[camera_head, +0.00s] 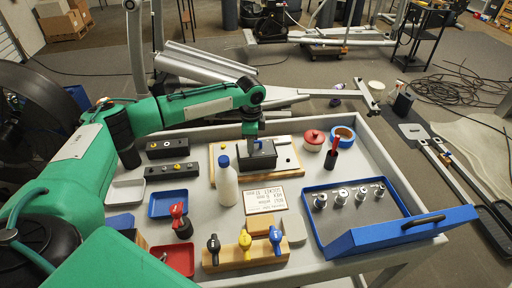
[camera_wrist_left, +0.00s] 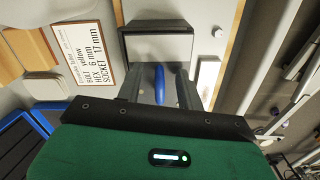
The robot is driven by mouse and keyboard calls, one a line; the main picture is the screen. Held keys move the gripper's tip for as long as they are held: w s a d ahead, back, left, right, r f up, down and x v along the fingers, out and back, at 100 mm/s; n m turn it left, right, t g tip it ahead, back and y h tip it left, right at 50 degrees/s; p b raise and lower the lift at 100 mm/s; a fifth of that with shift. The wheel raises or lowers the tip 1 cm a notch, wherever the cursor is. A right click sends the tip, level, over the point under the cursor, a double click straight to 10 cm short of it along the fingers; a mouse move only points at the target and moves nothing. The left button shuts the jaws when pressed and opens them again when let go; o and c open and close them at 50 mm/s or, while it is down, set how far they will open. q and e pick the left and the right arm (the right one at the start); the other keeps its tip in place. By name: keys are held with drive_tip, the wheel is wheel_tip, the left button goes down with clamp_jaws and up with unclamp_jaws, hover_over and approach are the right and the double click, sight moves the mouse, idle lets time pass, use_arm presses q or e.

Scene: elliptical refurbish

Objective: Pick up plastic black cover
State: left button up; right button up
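The black plastic cover (camera_head: 259,157) is a box-like piece on the light wooden board (camera_head: 286,162) at the middle of the table. In the left wrist view the cover (camera_wrist_left: 158,27) lies just ahead of the fingers, its pale face toward the camera. My left gripper (camera_head: 254,137) points down at the cover from above. In the left wrist view its two dark fingers (camera_wrist_left: 161,88) are apart, with a blue piece (camera_wrist_left: 159,84) showing between them. I cannot tell whether the fingers touch the cover. My right gripper is not in view.
A white bottle (camera_head: 227,186) stands close in front of the cover. A printed card (camera_head: 265,199), a rack of coloured-handled tools (camera_head: 245,256) and a blue tray (camera_head: 318,238) with several metal sockets lie nearer. A red pot (camera_head: 314,140) and blue tape (camera_head: 343,134) are to the right.

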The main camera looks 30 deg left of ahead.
use_arm(q)
clamp_jaws()
drive_tip(key=shift+r, duration=0.1)
